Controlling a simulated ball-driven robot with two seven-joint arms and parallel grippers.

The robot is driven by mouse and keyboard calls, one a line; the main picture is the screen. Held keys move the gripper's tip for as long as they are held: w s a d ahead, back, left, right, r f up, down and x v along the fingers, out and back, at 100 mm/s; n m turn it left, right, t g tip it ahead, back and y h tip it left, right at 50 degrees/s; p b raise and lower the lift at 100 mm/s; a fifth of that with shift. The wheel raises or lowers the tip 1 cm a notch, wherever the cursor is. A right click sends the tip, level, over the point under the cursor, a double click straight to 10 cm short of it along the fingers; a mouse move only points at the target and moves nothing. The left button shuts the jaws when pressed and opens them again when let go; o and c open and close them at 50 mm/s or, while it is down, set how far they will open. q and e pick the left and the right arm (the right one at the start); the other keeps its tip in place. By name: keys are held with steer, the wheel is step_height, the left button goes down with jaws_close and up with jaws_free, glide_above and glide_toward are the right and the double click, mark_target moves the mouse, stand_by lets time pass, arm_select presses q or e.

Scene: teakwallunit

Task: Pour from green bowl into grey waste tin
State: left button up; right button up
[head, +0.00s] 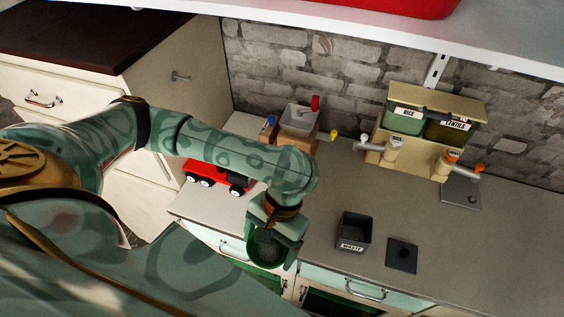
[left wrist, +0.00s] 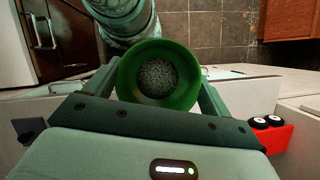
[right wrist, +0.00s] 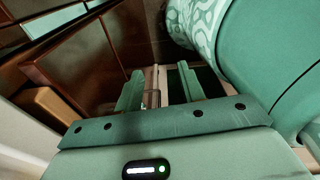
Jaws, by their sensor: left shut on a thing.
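The green bowl (left wrist: 185,92) is held between the fingers of my left gripper (left wrist: 158,85), with grey grainy stuff at its bottom. In the head view my left gripper (head: 270,245) holds the green bowl (head: 264,253) near the counter's front edge, to the left of the waste tin. The grey waste tin (head: 354,232), a square open box with a WASTE label, stands upright on the counter, apart from the bowl. My right gripper (right wrist: 160,88) shows only in its own wrist view, with its fingers apart and nothing clear between them.
A dark square plate (head: 402,255) lies right of the tin. A red toy truck (head: 215,176) stands behind my left arm. Dispensers with RICE and LENTILS bins (head: 430,122) stand at the back wall. A shelf (head: 400,40) hangs above. The counter (head: 330,190) behind the tin is clear.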

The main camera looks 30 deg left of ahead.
arm_select(q)
steer(key=s+f+m+t+y+p, duration=0.1)
steer(key=s+f+m+y+p, duration=0.3)
steer(key=s+m+p, duration=0.85)
steer(key=w+a+f+m+t+p, duration=0.3)
steer(key=w+f+m+t+p, duration=0.1)
steer(key=m, duration=0.6)
steer(key=shift+w+a+m+t, duration=0.35)
steer(key=shift+w+a+t, duration=0.05)
steer(key=shift+t, duration=0.4)
arm_select(e)
step_height(320, 180, up, 19)
steer(key=shift+w, duration=0.25)
steer(key=shift+r, duration=0.1)
